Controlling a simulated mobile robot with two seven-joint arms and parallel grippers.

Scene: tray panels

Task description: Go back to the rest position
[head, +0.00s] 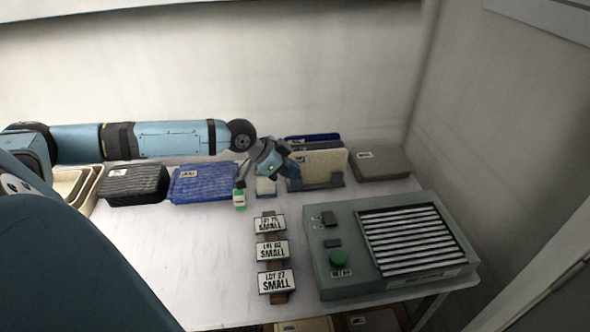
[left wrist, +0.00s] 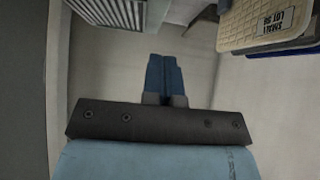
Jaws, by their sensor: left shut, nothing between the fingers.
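My left gripper (head: 270,164) is over the back middle of the white table, at the end of my outstretched blue arm. Its two blue fingers show in the left wrist view (left wrist: 164,76), side by side, shut and empty. A rack (head: 325,183) with an upright cream panel (head: 318,162) and a blue panel behind it stands just right of the gripper. The cream panel also shows in the left wrist view (left wrist: 262,24), apart from the fingers. My right gripper is not in view.
A black slab (head: 135,185) and a blue slab (head: 203,184) lie at the back left. A grey-green slab (head: 380,165) lies back right. A grey-green console (head: 335,283) with slats and a green button fills the right. Several "SMALL" labels (head: 271,250) stand mid-table. Left of them is clear.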

